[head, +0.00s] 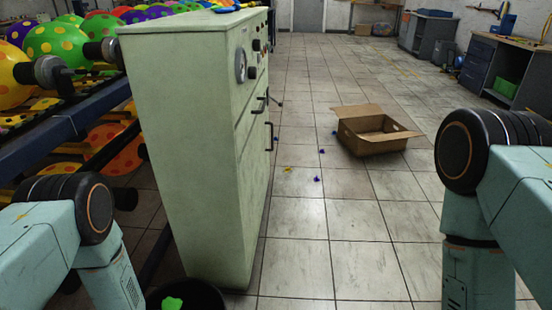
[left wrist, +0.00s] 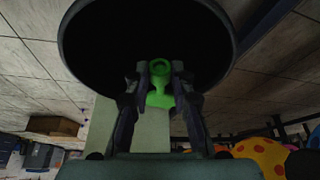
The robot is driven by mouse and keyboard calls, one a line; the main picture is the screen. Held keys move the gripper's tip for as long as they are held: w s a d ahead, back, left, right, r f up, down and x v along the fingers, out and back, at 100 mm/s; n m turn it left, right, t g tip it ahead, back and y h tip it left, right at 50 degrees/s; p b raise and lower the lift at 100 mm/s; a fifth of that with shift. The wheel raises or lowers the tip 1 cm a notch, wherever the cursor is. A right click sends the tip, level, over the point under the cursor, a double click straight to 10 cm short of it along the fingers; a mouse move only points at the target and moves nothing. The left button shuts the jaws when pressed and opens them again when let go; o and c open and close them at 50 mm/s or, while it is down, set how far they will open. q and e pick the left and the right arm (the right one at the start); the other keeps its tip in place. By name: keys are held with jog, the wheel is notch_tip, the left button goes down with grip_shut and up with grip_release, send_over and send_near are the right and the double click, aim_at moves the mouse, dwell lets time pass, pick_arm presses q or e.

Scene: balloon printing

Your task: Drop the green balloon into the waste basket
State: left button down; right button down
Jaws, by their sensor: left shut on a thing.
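The small limp green balloon (head: 172,303) shows at the bottom edge of the head view, in front of the dark opening of the black waste basket (head: 215,291). In the left wrist view, which is upside down, my left gripper (left wrist: 160,72) is shut on the green balloon (left wrist: 160,97), with its ringed neck between the fingertips. The round basket (left wrist: 66,48) lies beyond the fingertips, and the balloon's neck overlaps its dark opening. The basket's lower part is cut off in the head view. My right arm shows at the right, but its gripper is out of view.
A pale green cabinet (head: 190,140) stands just beyond the basket. A rack with printed balloons (head: 60,42) is at the left.

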pick_arm(q)
jog(key=c, duration=1.1)
grip_release()
jog(key=v, duration=1.2)
